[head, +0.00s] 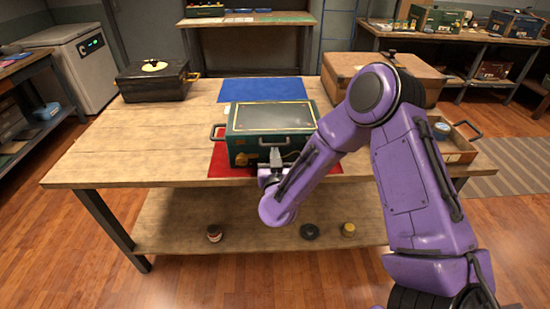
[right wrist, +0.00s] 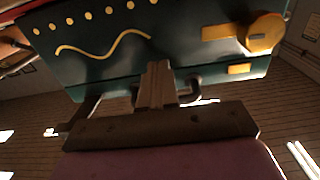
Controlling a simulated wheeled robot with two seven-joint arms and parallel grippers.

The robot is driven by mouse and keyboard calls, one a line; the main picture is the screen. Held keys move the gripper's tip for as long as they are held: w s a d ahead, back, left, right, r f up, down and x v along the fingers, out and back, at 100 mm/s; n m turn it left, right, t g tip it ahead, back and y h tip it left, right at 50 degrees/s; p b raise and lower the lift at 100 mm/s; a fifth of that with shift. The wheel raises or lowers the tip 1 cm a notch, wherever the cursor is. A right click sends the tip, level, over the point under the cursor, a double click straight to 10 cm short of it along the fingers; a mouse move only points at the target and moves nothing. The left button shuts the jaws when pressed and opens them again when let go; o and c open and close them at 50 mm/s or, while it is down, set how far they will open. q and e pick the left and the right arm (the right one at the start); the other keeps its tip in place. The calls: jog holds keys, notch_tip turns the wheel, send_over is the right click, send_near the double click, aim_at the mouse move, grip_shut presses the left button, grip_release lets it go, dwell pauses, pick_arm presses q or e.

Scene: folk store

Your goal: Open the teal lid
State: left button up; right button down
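A teal box (head: 240,153) with gold trim stands on a red mat (head: 219,168) near the table's front edge. Its teal lid (head: 270,116) lies flat and closed on top. My right gripper (head: 275,158) is at the box's front. In the right wrist view, the box's front face (right wrist: 90,40) shows gold dots and a wavy line. There my right gripper's fingers (right wrist: 157,80) are close together across a dark front handle (right wrist: 192,91), which shows on both sides of them. The exact contact is partly hidden. My left gripper is not in view.
A blue mat (head: 262,90) lies clear behind the box. A black case (head: 153,82) stands at the table's back left. A brown case (head: 345,66) stands at the back right, and an open wooden tray (head: 457,148) at the right. The table's left front (head: 130,150) is free.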

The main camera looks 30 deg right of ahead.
jog(key=shift+w+d, duration=0.35)
jog(key=shift+w, duration=0.25)
jog(key=shift+s, duration=0.1)
jog(key=shift+s+a, duration=0.1)
jog(key=shift+s+a, duration=0.1)
jog(key=shift+s, duration=0.05)
jog(key=shift+r, duration=0.1)
jog(key=shift+r+p, duration=1.25)
jog(key=shift+p, duration=0.15)
